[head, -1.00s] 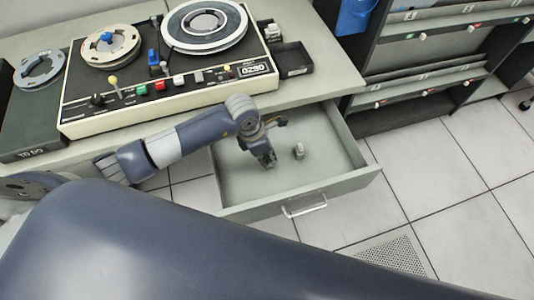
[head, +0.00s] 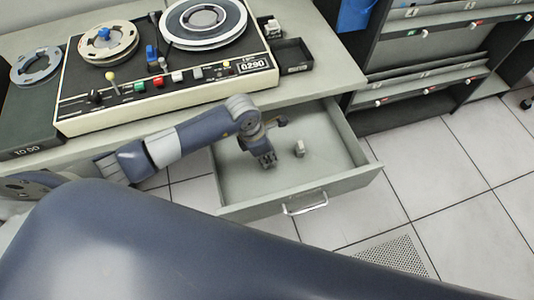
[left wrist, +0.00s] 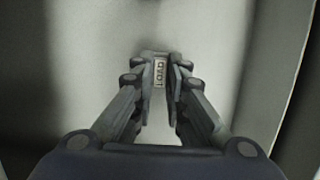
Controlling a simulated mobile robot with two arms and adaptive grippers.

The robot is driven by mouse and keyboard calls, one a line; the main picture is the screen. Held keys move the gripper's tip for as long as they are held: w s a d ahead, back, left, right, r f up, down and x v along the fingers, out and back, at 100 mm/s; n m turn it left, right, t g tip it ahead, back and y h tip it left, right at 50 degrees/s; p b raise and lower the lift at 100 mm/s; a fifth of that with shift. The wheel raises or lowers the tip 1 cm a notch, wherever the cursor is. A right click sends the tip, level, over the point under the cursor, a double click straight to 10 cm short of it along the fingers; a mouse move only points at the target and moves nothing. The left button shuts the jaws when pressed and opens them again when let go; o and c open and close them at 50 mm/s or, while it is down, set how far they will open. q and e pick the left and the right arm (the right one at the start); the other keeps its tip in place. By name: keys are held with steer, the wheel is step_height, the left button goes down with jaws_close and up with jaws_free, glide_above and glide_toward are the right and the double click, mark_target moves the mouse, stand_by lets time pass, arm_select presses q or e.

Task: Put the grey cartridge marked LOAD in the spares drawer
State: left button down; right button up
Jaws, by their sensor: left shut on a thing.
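My left gripper (head: 267,161) reaches down inside the open grey drawer (head: 345,178). It is shut on a small grey cartridge (left wrist: 159,72), which shows between the fingertips in the left wrist view. The cartridge has a pale label with dark letters that seem to read LOAD. In the head view the fingers largely hide it. I cannot tell whether it touches the drawer floor. My right gripper is not in view.
The tape machine (head: 180,85) stands on the desk above the drawer. A black tray (head: 292,54) sits at its right. A dark rack (head: 420,60) stands on the right. The drawer's right part is clear, and its front has a metal handle (head: 305,206).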

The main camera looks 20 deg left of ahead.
arm_select(q)
steer(key=shift+f, duration=0.35)
steer(key=c, duration=1.5)
jaws_free()
steer(key=shift+c, duration=0.2)
steer(key=shift+c, duration=0.9)
steer(key=shift+r+p, duration=2.75)
steer(key=shift+r, duration=1.3)
